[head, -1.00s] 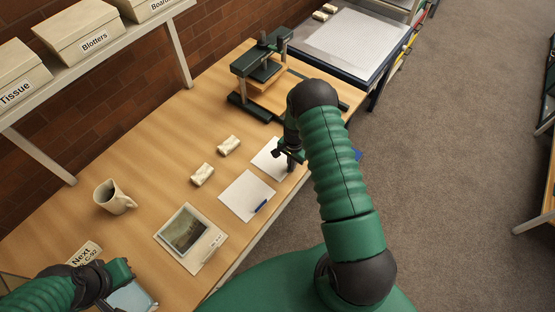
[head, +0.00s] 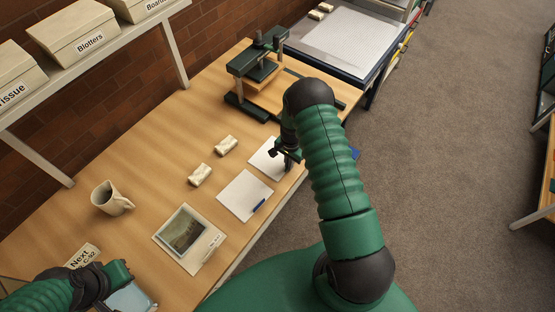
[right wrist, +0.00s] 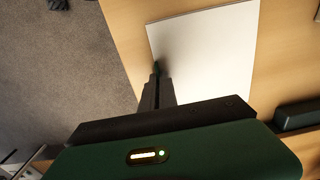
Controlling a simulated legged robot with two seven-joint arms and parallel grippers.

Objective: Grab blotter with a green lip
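My right gripper (head: 287,155) is at the first sheet's right edge. In the right wrist view its narrow fingers (right wrist: 156,75) look closed together, with a greenish tip at the sheet's edge. Whether paper is between them is hidden. My left gripper (head: 122,282) is low left; its fingers are unclear.
A green press (head: 257,75) stands at the back of the table (head: 150,150). A shelf of labelled boxes (head: 80,40) runs along the wall.

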